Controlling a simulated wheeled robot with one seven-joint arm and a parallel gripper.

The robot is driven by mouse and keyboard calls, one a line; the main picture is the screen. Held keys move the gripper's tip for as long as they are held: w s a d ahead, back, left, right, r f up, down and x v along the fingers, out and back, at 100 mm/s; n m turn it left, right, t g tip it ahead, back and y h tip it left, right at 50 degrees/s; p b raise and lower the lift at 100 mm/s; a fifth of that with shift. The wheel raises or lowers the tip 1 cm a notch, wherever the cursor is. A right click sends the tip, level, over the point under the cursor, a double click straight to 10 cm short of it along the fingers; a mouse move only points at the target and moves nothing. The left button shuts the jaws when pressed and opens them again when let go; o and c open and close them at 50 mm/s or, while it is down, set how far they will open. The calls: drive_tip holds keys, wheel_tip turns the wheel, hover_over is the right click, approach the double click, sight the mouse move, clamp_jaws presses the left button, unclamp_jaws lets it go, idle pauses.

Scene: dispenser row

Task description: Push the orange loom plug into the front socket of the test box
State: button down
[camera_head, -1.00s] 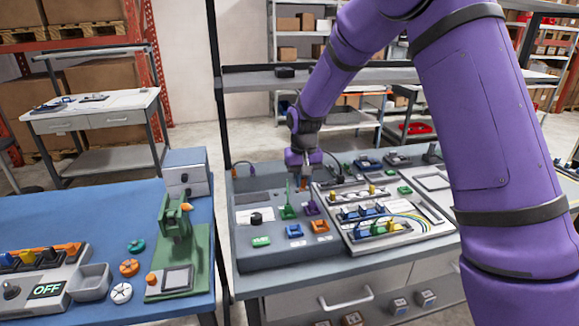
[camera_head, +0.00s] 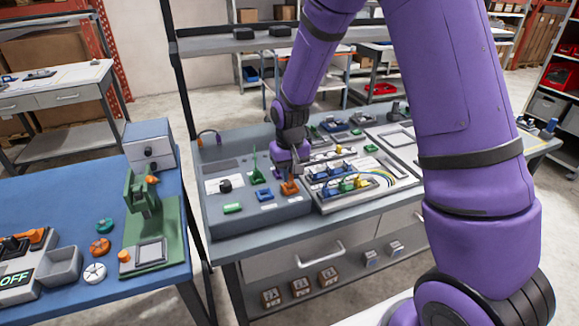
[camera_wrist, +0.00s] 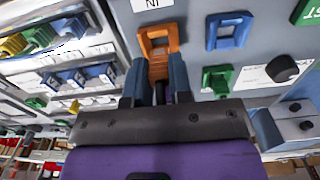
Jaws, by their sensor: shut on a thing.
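My gripper (camera_wrist: 157,82) is shut on the orange loom plug (camera_wrist: 158,70), which shows between its two fingers in the wrist view. Just ahead of the plug is an orange-framed socket (camera_wrist: 173,38) on the grey face of the test box (camera_wrist: 195,60). The plug overlaps the near edge of that frame, and part of the opening still shows. I cannot tell how deep the plug sits. In the head view my gripper (camera_head: 289,168) points down at the orange socket area (camera_head: 290,188) near the front of the grey test box (camera_head: 245,222).
A blue socket (camera_wrist: 229,30) and a green part (camera_wrist: 217,78) lie beside the orange socket. A black knob (camera_wrist: 282,68) is farther right. A board with coloured connectors and wires (camera_head: 350,185) lies close to the right of my gripper. A green fixture (camera_head: 150,225) stands on the blue table.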

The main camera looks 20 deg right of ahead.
drive_tip(key=shift+f, duration=0.3)
idle(0.7)
drive_tip(key=shift+f, duration=0.4)
drive_tip(key=shift+f, duration=0.45)
idle(0.3)
drive_tip(key=c, duration=0.5)
unclamp_jaws()
drive_tip(key=shift+c, duration=0.2)
drive_tip(key=shift+r, duration=3)
